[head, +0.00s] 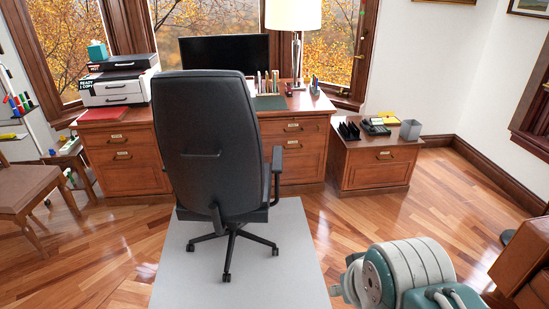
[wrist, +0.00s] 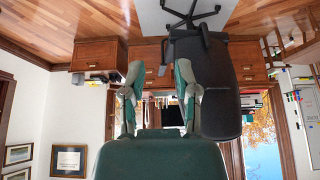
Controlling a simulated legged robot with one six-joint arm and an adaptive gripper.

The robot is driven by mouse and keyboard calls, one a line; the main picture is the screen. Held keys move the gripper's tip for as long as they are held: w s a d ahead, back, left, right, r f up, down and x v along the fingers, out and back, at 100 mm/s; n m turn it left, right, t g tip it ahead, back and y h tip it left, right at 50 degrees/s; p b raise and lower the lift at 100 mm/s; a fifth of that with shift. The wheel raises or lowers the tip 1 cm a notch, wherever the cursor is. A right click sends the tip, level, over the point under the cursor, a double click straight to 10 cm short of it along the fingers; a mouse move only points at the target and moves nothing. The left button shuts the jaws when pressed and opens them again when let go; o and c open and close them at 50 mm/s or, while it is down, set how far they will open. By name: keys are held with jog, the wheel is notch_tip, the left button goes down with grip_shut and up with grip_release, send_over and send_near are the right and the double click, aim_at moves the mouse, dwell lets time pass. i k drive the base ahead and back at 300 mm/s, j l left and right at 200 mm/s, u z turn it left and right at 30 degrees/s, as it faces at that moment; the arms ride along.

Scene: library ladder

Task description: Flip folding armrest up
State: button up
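A black office chair (head: 212,130) stands with its tall back toward me. A dark armrest (head: 276,172) shows at the right side of its seat; its exact fold angle is hard to tell. A narrow dark part (head: 216,216) hangs below the lower back, and I cannot tell whether it is the other armrest. In the wrist view, which is upside down, the chair back (wrist: 220,95) is right of the fingers. My gripper (wrist: 159,70) has its two fingers apart with nothing between them, and the chair looks well beyond them. The head view shows my arm at lower right, not the fingers.
The chair stands on a grey floor mat (head: 180,285) before a wooden desk (head: 125,165) with a monitor, lamp and printer. A low cabinet (head: 375,170) is to the right. A wooden chair (head: 28,190) is at left.

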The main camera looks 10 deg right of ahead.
aim_at(277, 156)
jog(key=i+l, duration=0.35)
jog(key=i, duration=0.3)
jog(key=i+l, duration=0.4)
jog(key=i, duration=0.2)
jog(key=i+l+u, duration=0.1)
jog(key=i+l, duration=0.25)
jog(key=i, duration=0.3)
jog(key=i+l, duration=0.4)
jog(key=i, duration=0.2)
jog(key=i+l, duration=0.45)
jog(key=i, duration=0.2)
